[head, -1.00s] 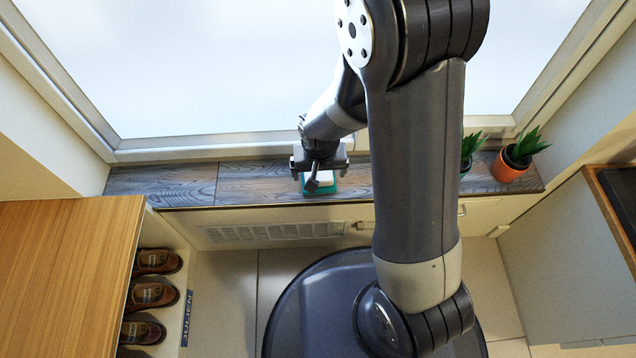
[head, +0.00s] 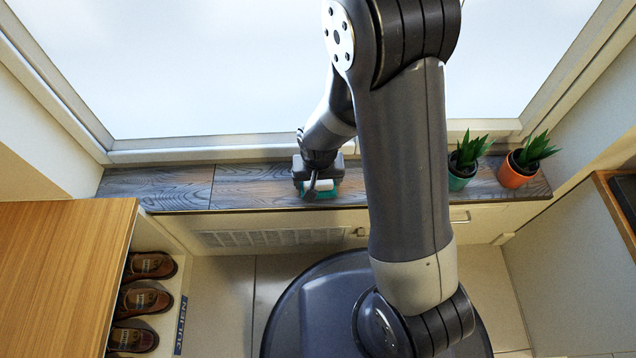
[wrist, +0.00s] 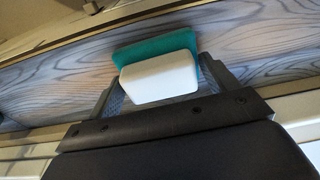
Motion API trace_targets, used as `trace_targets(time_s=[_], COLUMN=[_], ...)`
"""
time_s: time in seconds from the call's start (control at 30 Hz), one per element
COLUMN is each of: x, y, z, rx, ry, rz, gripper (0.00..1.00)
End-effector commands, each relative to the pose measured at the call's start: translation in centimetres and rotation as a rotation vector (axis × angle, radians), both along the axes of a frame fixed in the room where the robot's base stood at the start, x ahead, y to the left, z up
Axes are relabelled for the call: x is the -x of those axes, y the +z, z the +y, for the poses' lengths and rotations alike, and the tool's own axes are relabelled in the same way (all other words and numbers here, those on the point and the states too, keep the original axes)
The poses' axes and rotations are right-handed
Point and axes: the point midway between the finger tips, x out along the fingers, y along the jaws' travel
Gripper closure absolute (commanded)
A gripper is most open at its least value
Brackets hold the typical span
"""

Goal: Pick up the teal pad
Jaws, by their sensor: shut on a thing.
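The teal pad (wrist: 155,46) shows in the wrist view as a flat teal piece with a white block (wrist: 160,78) against its near side. In the head view the teal pad (head: 327,192) is a small teal patch over the wooden sill, with the white part (head: 324,185) on it. My gripper (head: 318,186) is shut on the pad; in the wrist view its fingers (wrist: 160,85) stand at both sides of the white block. The gripper hides part of the pad in the head view. I cannot tell whether the pad touches the sill.
The wooden sill (head: 250,186) runs below the window. Plants in a teal pot (head: 460,178) and an orange pot (head: 514,174) stand to the right. A wooden-topped cubby (head: 60,270) holding brown shoes (head: 145,300) is at the left. The sill left of the gripper is clear.

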Motion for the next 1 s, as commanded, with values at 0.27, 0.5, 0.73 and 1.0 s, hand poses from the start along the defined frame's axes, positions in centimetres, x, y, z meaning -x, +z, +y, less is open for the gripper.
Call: trace_targets(time_s=[0.27,0.5,0.73,1.0], x=[0.0,-0.1,-0.1,0.0], y=[0.0,1.2,6.0,9.7], z=[0.0,0.0,0.0,0.0], rx=[0.0,-0.001,-0.001,0.0], ry=[0.0,0.0,-0.001,0.0], rz=[0.0,-0.002,-0.004,-0.002], gripper=[0.41,0.41,0.41,0.41])
